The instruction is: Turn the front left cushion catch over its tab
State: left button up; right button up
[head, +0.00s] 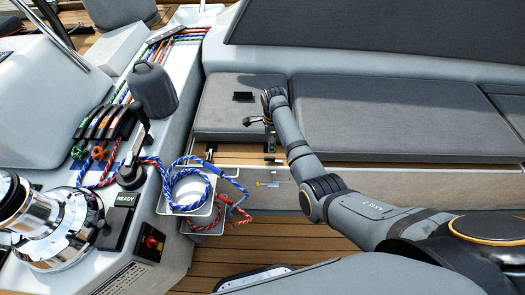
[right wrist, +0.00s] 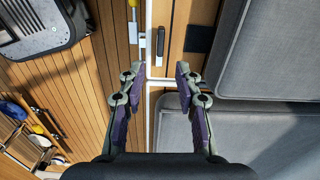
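A small black catch (head: 210,152) sits at the front edge of the short left cushion (head: 222,108) in the head view. Another dark fitting (head: 271,158) shows on the wooden seat edge, just below my right gripper (head: 261,130). In the right wrist view my right gripper (right wrist: 160,72) is open and empty, fingers apart above the seat edge. A black catch lever (right wrist: 160,42) with a pale base lies just beyond the fingertips, between their lines. A pale plate (right wrist: 133,30) is left of it. I cannot tell whether anything touches. My left gripper is not in view.
A long grey cushion (head: 400,120) lies right of my right arm. Coiled blue rope (head: 188,188) hangs at a tray left of the seat front. A chrome winch (head: 50,225) stands far left. A yellow-handled tool (head: 268,184) is at the seat front.

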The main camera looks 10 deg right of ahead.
aim_at(273, 160)
notch_tip(273, 160, down, 9)
jog(key=shift+w+a+r+b, duration=0.15)
jog(key=shift+r+b, duration=0.05)
jog(key=shift+b, duration=1.05)
jog(key=shift+f, duration=0.35)
grip_shut()
